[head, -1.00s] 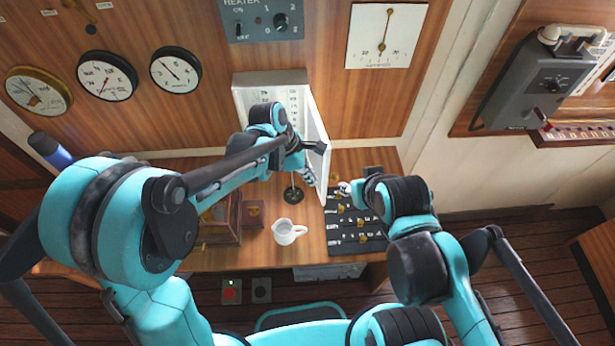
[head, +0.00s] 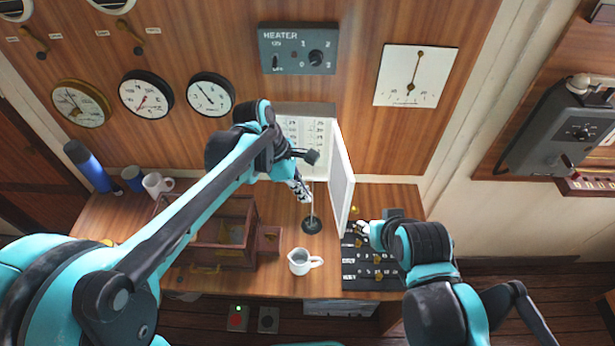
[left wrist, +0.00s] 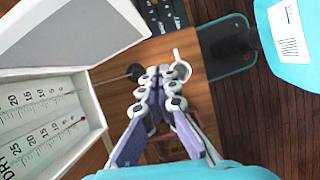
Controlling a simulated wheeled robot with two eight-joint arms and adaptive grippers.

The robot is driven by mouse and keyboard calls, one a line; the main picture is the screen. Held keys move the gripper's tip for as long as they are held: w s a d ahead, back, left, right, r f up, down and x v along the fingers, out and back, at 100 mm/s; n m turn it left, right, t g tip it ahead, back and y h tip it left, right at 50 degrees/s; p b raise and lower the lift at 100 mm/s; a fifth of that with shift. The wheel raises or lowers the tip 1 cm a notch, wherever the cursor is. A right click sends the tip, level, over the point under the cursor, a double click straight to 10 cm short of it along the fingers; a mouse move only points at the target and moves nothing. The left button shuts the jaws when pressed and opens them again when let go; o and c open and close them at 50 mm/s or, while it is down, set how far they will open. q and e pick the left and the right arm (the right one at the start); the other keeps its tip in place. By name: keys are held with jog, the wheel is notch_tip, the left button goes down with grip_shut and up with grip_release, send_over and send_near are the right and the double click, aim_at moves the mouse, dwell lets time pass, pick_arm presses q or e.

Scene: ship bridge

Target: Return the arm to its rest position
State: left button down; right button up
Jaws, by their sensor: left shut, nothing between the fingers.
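My left gripper (head: 303,192) is shut and empty. It hangs in front of the white cabinet (head: 305,109), left of its open door (head: 341,180), with a visible gap to the door. In the left wrist view the closed fingertips (left wrist: 160,90) show in the middle, with the thermometer scales (left wrist: 40,120) at the left and the open door (left wrist: 70,30) above them. My right gripper (head: 362,229) is small beside the black switch panel (head: 370,283); its jaws are too small to read.
A white jug (head: 300,262) stands on the desk, right of an open wooden box (head: 222,250). A dark round base with a thin rod (head: 312,225) stands below my left gripper. A mug (head: 157,185) and a blue bottle (head: 88,165) are at the left. Gauges line the wall.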

pick_arm(q)
jog(key=s+a+f+m+t+y+b, duration=0.2)
jog(key=s+a+f+m+t+b, duration=0.2)
jog(key=a+f+m+b, duration=0.4)
jog(key=s+a+f+m+t+y+b, duration=0.2)
jog(key=s+a+f+m+t+b, duration=0.2)
jog(key=a+f+b, duration=0.8)
notch_tip(320, 180, down, 2)
jog(key=s+m+b, duration=0.2)
jog(key=m+b, duration=0.1)
jog(key=m, duration=0.1)
jog(key=shift+s+f, duration=0.25)
jog(key=shift+s, duration=0.15)
